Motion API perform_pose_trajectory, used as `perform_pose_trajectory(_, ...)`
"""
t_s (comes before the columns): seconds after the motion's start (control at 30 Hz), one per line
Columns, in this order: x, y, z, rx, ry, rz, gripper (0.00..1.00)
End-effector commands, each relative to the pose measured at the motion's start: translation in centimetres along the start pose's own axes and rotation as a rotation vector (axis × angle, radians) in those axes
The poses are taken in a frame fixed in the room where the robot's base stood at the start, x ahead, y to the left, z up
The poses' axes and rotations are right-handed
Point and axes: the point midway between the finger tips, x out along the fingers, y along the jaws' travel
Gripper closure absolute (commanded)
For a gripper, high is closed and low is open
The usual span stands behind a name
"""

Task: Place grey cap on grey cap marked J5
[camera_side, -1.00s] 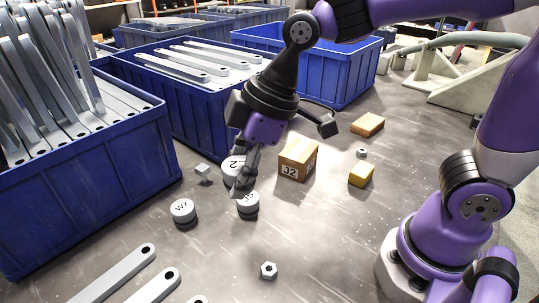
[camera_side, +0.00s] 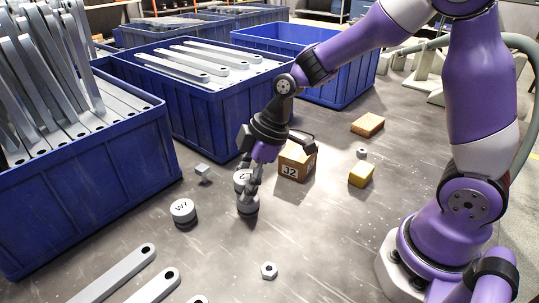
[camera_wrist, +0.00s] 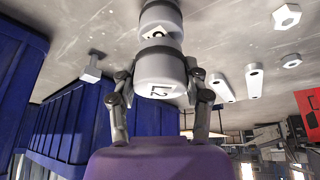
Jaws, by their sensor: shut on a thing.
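A grey cap with a dark band, its mark reading about L2 (camera_wrist: 160,75), sits between my fingers in the wrist view. Its mark shows in part in the side view (camera_side: 241,178). My gripper (camera_side: 249,193) is shut on this cap, with one finger on each side in the wrist view (camera_wrist: 158,88). A second grey cap (camera_side: 247,209) stands on the table just below and in front of it. In the wrist view this second cap (camera_wrist: 158,30) lies straight beyond the held one. Its mark is mostly hidden; whether the two caps touch I cannot tell.
A grey cap marked W7 (camera_side: 183,210) stands to the left. Blue bins (camera_side: 90,185) stand behind and left.

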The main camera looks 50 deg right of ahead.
Motion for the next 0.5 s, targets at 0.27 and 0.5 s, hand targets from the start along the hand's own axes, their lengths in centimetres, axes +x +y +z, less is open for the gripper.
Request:
perform_pose_trajectory(0.27, 0.93, -0.04, 0.38, 0.000, 0.000, 0.002, 0.91)
perform_pose_trajectory(0.5, 1.23, -0.08, 0.52, 0.000, -0.001, 0.000, 0.27)
